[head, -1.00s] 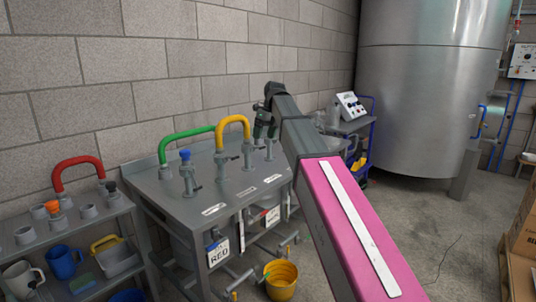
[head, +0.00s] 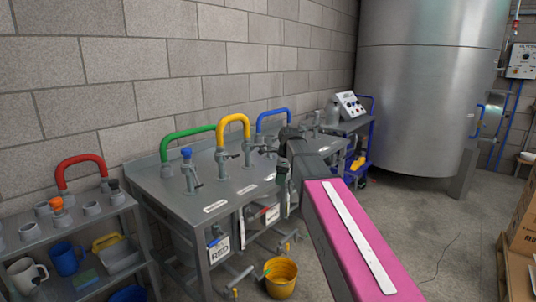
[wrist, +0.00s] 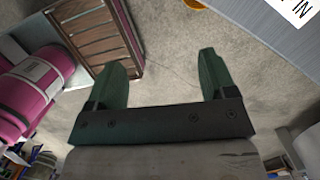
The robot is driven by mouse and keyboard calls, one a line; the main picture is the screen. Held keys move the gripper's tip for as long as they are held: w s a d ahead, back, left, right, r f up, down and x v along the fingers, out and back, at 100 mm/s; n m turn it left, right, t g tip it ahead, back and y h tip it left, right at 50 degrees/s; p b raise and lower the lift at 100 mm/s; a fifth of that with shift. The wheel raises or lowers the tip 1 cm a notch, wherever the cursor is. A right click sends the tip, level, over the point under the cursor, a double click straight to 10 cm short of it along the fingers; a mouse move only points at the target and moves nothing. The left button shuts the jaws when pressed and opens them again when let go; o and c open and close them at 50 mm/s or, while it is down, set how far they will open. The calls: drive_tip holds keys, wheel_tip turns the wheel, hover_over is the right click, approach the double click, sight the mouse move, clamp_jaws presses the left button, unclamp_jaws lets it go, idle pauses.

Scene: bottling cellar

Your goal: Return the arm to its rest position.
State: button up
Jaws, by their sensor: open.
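My gripper (wrist: 165,77) is open and empty in the wrist view. Its two green fingers stand well apart over the concrete floor, with nothing between them. In the head view my pink and grey arm reaches up from the lower right. Its end hangs in front of the right part of the grey metal bench (head: 205,207), where the gripper (head: 281,190) shows small and dark, partly hidden by the arm.
The bench carries green (head: 187,133), yellow (head: 233,120) and blue (head: 273,114) pipe loops. A yellow bucket (head: 281,278) stands on the floor. A shelf with mugs and a red loop (head: 80,164) is at left. A steel tank (head: 415,100) stands behind. Open floor lies at right.

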drive_tip(key=s+d+f+n, duration=0.4)
drive_tip(key=s+f+n, duration=0.2)
drive_tip(key=f, duration=0.3)
drive_tip(key=s+d+f+n+h, duration=0.1)
drive_tip(key=s+d+f+n, duration=0.4)
drive_tip(key=s+f, duration=0.3)
drive_tip(key=s+d+f+n+h, duration=0.1)
drive_tip(key=s+d+f+n, duration=0.3)
drive_tip(key=s+f+n, duration=0.3)
wheel_tip(320, 180, down, 3)
drive_tip(key=shift+d+f+n, duration=0.15)
drive_tip(key=shift+d+n, duration=0.2)
drive_tip(key=shift+n, duration=0.25)
